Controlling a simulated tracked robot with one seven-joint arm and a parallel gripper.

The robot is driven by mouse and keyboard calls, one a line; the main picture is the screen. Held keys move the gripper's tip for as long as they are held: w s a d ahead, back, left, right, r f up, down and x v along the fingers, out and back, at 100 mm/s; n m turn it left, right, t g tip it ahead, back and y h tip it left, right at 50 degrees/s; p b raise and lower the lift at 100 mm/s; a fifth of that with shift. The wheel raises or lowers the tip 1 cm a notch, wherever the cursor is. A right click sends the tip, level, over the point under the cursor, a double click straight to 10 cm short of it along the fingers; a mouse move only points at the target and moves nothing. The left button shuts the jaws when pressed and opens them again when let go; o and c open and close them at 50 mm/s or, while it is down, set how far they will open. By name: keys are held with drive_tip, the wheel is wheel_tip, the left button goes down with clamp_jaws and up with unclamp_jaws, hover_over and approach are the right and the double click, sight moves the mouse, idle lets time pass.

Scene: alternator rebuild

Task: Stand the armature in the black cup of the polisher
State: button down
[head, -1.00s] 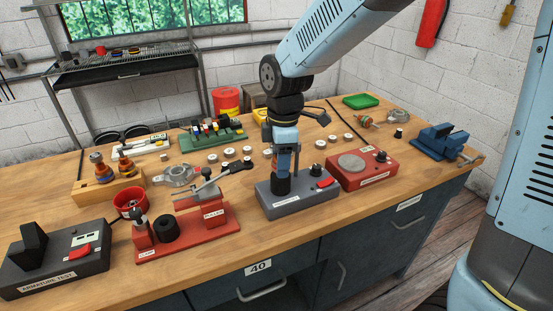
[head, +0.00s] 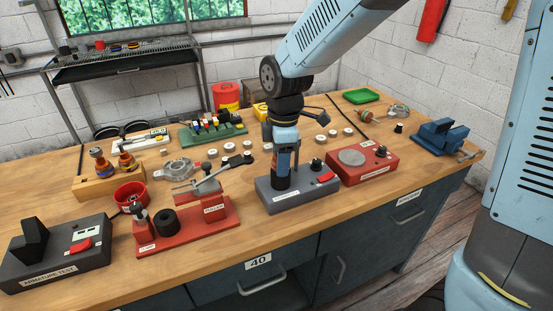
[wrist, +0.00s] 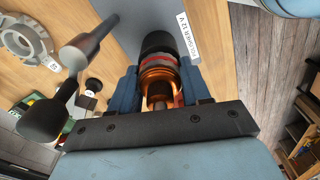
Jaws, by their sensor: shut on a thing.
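The polisher (head: 298,199) is a grey box with a black cup (head: 281,181) on its left part and a red switch on its right. My gripper (wrist: 160,76) points down over the cup, its blue fingers shut on the armature (wrist: 162,88). The armature shows copper windings and a red band in the wrist view. It is upright and in line with the black cup (wrist: 158,44). Its lower end meets or enters the cup; how deep it sits is hidden. In the head view my gripper (head: 285,158) mostly hides the armature.
A red box with a round grey plate (head: 351,158) stands close to the right of the polisher. The red puller stand (head: 190,228) is to the left, with its lever reaching towards my gripper. A wooden block (head: 108,187) with two armatures stands farther left.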

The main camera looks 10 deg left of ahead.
drive_tip(key=shift+f, duration=0.1)
idle(0.8)
drive_tip(key=shift+c, duration=2.2)
unclamp_jaws()
drive_tip(key=shift+w+r, duration=0.1)
drive_tip(key=shift+r, duration=3.9)
